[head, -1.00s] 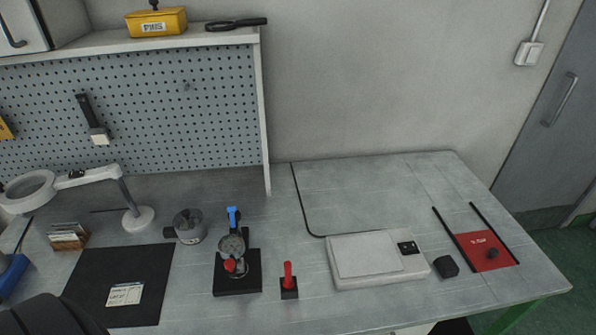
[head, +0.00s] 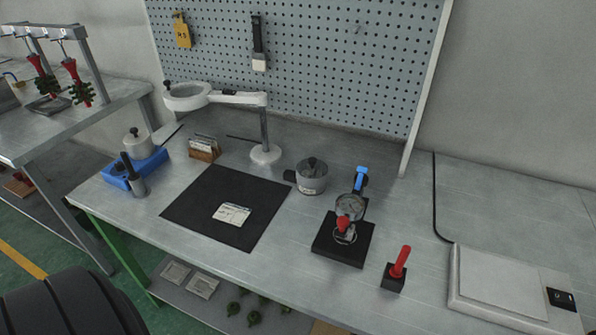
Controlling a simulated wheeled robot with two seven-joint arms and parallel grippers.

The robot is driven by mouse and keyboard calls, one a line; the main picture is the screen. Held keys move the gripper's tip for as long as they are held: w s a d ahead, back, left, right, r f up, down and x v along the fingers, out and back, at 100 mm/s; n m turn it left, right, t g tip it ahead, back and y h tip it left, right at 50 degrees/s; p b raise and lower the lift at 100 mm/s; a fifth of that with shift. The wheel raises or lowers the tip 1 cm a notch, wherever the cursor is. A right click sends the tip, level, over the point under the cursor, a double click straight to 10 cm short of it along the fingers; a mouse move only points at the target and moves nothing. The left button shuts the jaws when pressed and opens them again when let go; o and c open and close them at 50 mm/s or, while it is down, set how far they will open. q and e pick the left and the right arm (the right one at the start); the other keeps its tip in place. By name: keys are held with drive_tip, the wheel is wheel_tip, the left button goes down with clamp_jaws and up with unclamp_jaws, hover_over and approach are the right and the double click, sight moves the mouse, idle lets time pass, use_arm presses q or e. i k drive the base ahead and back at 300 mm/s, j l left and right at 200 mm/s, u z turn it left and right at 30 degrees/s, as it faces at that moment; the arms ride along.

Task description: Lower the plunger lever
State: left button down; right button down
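The wax injector (head: 350,209) stands on a square black base (head: 344,240) on the workbench, right of the black mat. A lever with a blue handle (head: 361,180) stands up at its back right. I take this to be the plunger lever; it looks raised. A red part (head: 343,224) sits at the front of the injector. Neither of my grippers is in view, and nothing touches the injector.
A red-handled tool in a black block (head: 395,278) stands right of the injector, with a white scale (head: 512,285) beyond. A lidded grey pot (head: 311,176) is left of it. A magnifier lamp (head: 265,153) and black mat (head: 192,212) lie farther left.

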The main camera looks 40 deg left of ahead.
sight(361, 170)
drive_tip(key=u, duration=0.85)
